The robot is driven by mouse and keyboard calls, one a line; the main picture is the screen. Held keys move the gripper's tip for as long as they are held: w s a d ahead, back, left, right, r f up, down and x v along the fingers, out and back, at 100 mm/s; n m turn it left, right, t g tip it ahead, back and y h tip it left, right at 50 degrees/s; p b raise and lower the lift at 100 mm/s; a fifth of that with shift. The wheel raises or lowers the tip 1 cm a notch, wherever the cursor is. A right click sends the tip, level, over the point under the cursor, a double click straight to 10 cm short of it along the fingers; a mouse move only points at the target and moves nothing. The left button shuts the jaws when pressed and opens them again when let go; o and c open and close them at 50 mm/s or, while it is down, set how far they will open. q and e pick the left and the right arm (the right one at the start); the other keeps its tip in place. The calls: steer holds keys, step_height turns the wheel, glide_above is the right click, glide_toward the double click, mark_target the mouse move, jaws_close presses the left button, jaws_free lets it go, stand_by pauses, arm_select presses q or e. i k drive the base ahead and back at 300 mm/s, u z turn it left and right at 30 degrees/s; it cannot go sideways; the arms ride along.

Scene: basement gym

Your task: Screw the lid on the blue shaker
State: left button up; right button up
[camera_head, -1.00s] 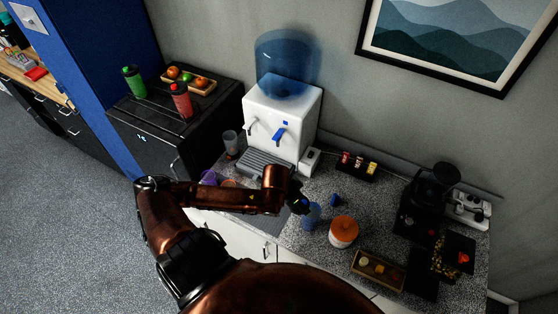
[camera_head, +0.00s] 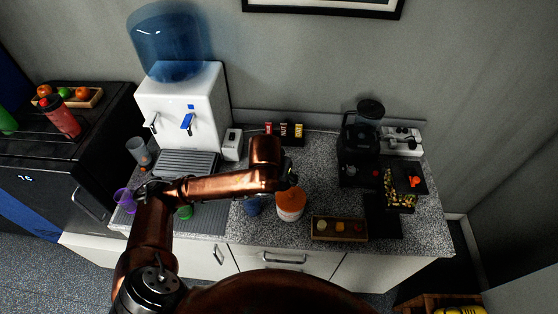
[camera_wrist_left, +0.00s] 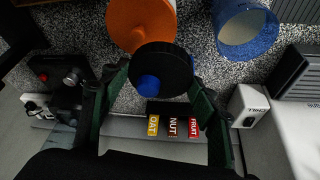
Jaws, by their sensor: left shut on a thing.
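The blue shaker (camera_head: 253,206) stands open on the speckled counter, just left of the orange-lidded jar (camera_head: 290,205), partly behind my arm. Its open mouth shows at the top right of the left wrist view (camera_wrist_left: 247,24). My left gripper (camera_wrist_left: 157,68) is shut on a round black lid (camera_wrist_left: 166,62) with a blue cap (camera_wrist_left: 149,84). In the wrist view the lid overlaps the lower edge of the jar's orange lid (camera_wrist_left: 138,20); the lid is apart from the shaker. In the head view the gripper (camera_head: 289,180) is small and dark and hides the lid. My right gripper is out of view.
The water dispenser (camera_head: 182,108) stands left, with a drip tray (camera_head: 188,163) before it. Small bar boxes (camera_head: 285,132) stand at the wall. A wooden tray (camera_head: 339,229) lies right of the jar, and a black coffee machine (camera_head: 358,150) stands behind it.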

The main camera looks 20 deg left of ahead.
mark_target(252, 207)
steer(key=k, duration=0.5)
steer(key=z, duration=2.1)
steer(key=k, duration=1.15)
steer(key=u, duration=2.05)
steer(key=i, duration=0.5)
steer(key=u, duration=0.05)
